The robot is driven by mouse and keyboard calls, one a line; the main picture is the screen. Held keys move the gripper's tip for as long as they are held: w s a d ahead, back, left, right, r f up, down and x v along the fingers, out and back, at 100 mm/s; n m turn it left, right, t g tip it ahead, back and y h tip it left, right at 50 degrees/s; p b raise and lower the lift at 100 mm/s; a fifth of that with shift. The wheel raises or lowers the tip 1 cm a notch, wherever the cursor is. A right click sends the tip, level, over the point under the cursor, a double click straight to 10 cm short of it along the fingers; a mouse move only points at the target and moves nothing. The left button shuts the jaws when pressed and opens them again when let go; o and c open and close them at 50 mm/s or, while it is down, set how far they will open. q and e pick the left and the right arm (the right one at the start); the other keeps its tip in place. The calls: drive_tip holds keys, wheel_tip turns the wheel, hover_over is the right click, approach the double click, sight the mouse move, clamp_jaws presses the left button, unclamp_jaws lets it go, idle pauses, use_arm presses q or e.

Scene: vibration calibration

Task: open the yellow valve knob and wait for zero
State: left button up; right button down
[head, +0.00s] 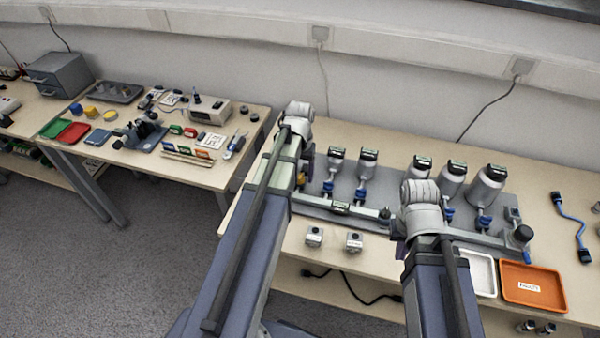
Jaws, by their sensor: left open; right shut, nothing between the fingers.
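The yellow valve knob (302,178) shows as a small yellow patch at the left end of the grey calibration rig (346,190), partly hidden by my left arm. My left gripper (307,162) is open just above the knob; its wrist covers most of it, and I cannot tell whether it touches. My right gripper (401,248) is shut and empty, largely hidden behind its wrist, near the front of the rig. Silver cylinders with small dark displays (336,160) stand on blue valves along the rig. A small display (341,207) sits on the front rail; its reading is too small to read.
An orange tray (533,287) and a white tray (484,272) lie at the right. A second, cluttered table (190,172) stands to the left.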

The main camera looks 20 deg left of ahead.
sight(301, 176)
use_arm(q)
drive_tip(key=shift+r, duration=0.1)
use_arm(e)
drive_tip(key=shift+r, duration=0.1)
use_arm(q)
wheel_tip(301, 176, up, 8)
drive_tip(key=p, duration=0.8)
drive_tip(key=shift+f, duration=0.2)
use_arm(e)
wheel_tip(301, 176, up, 8)
drive_tip(key=shift+f, duration=0.2)
use_arm(q)
drive_tip(key=shift+d, duration=0.1)
drive_tip(key=s+d+m, duration=0.1)
drive_tip(key=s+d, duration=0.3)
drive_tip(key=d, duration=0.3)
drive_tip(key=s+d+m, duration=0.2)
drive_tip(key=s+d, duration=0.3)
drive_tip(key=d, duration=0.2)
drive_tip(key=s+d+m+y, duration=0.1)
drive_tip(key=s+d+m, duration=0.1)
drive_tip(key=s+d, duration=0.2)
drive_tip(key=shift+s+d, duration=0.15)
drive_tip(key=shift+d, duration=1.75)
